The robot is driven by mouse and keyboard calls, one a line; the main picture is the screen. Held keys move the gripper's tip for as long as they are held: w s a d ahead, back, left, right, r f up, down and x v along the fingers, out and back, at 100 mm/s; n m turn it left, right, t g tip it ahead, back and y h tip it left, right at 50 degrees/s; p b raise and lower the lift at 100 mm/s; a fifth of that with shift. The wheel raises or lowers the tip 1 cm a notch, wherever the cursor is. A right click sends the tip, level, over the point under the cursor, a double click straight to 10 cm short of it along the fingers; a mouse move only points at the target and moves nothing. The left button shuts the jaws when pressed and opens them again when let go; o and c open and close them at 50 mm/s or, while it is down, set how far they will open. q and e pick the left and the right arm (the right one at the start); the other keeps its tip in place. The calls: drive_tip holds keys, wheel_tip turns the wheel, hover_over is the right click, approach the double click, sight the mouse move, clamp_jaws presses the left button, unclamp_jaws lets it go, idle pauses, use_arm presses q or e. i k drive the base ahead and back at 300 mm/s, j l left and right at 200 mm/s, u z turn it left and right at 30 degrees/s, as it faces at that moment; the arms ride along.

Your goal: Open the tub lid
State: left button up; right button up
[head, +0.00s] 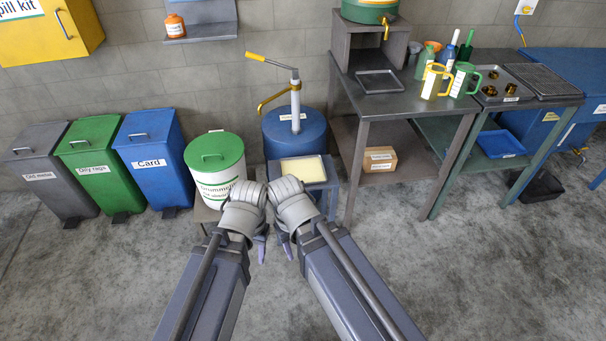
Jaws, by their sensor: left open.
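The white tub (222,182) with green lettering stands left of the centre on a low stand. Only narrow purple fingertips show of each, and the wrists hide the rest. I cannot tell how far the right fingers are apart. No object shows in either gripper.
Grey, green (92,158) and blue (155,155) bins stand left of the tub. A blue drum (290,140) with a hand pump stands to its right, behind a cream-topped tray (303,169). A grey bench (405,103) with jugs is farther right. The front floor is clear.

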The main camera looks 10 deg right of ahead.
sight(213, 148)
drive_tip(key=i+z, duration=0.2)
drive_tip(key=i, duration=0.35)
drive_tip(key=i+j+z, duration=0.25)
drive_tip(key=i, duration=0.25)
